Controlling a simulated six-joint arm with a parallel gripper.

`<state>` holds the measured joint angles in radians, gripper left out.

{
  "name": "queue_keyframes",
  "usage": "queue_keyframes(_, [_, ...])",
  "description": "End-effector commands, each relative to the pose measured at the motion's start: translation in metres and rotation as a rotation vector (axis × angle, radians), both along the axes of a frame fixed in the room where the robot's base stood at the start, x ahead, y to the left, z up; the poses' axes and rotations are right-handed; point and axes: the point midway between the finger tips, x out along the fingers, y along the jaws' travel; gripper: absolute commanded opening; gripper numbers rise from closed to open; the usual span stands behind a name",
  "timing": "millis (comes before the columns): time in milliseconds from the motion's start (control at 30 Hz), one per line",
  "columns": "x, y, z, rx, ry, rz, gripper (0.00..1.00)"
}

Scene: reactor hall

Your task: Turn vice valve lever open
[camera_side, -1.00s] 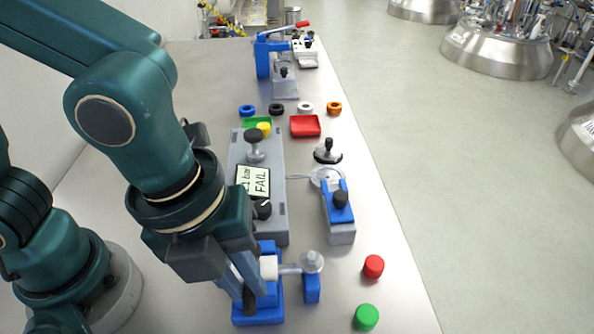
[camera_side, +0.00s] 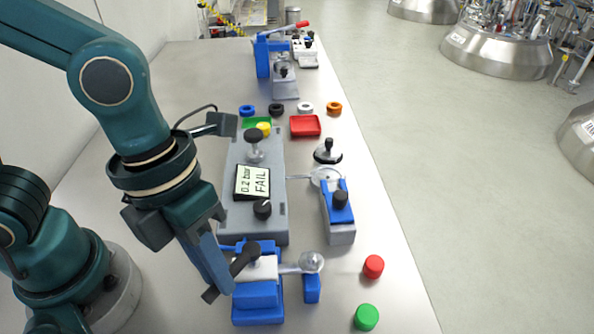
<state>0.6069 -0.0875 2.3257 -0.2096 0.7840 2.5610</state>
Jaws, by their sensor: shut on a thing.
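The blue vice (camera_side: 257,315) stands at the near end of the table with a white valve body (camera_side: 262,268) in it. A clear round part (camera_side: 311,262) sits at the right end of the valve, over a small blue support (camera_side: 312,289). A dark lever (camera_side: 244,258) lies slanted at the left side of the valve, running down and left. My gripper (camera_side: 222,281) reaches down at the vice's left side, with its fingers shut on the lever. The fingers hide part of the lever.
A grey test box (camera_side: 279,222) with a display (camera_side: 252,182) reading "0.2 bar FAIL" stands behind the vice. A blue and grey clamp (camera_side: 341,236) is right of it. Red (camera_side: 373,266) and green (camera_side: 366,317) caps stand near the right table edge.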

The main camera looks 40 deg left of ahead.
Motion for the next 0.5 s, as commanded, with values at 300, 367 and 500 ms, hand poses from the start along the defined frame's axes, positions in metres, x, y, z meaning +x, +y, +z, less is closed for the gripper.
queue_keyframes(300, [0.001,0.009,0.001,-0.003,-0.001,-0.179,0.00])
queue_keyframes(367, [0.001,0.010,0.001,-0.003,-0.001,-0.201,0.00])
queue_keyframes(500, [0.002,0.012,0.001,-0.003,-0.001,-0.234,0.00])
